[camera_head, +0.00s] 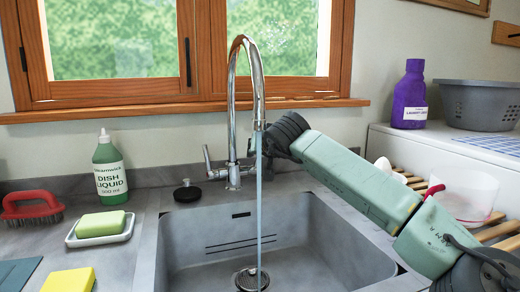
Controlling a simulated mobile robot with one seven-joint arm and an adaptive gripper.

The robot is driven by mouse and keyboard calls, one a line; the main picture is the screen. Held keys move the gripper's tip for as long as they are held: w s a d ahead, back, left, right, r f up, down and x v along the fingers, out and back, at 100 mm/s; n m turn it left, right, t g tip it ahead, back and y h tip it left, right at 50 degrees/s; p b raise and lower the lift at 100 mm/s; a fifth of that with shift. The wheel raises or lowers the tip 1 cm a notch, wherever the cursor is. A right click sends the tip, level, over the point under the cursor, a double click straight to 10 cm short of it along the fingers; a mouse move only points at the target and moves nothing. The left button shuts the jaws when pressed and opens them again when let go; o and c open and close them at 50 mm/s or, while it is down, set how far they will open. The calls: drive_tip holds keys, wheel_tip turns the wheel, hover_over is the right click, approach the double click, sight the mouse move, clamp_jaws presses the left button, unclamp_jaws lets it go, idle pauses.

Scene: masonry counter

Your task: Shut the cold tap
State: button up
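The chrome mixer faucet (232,110) stands behind the sink, its tall spout arching over the basin. A thin stream of water (259,220) runs from the spout down to the drain. A lever handle (207,160) on the left side of the faucet body stands upright with a slight tilt. The right side of the body is largely hidden by my gripper and the water. No hot or cold mark is readable. My gripper (256,148) reaches in from the right, beside the faucet column and close to it. Its fingers are small and partly hidden; contact and opening cannot be told.
The grey sink (330,240) lies below my arm. A black plug (187,192), green dish liquid bottle (110,172), soap dish (100,231), red brush (32,208) and yellow sponge (68,281) are left. A rack with a clear bowl (463,195) is right, near my arm.

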drive_tip(key=shift+c, duration=0.3)
clamp_jaws()
idle(0.6)
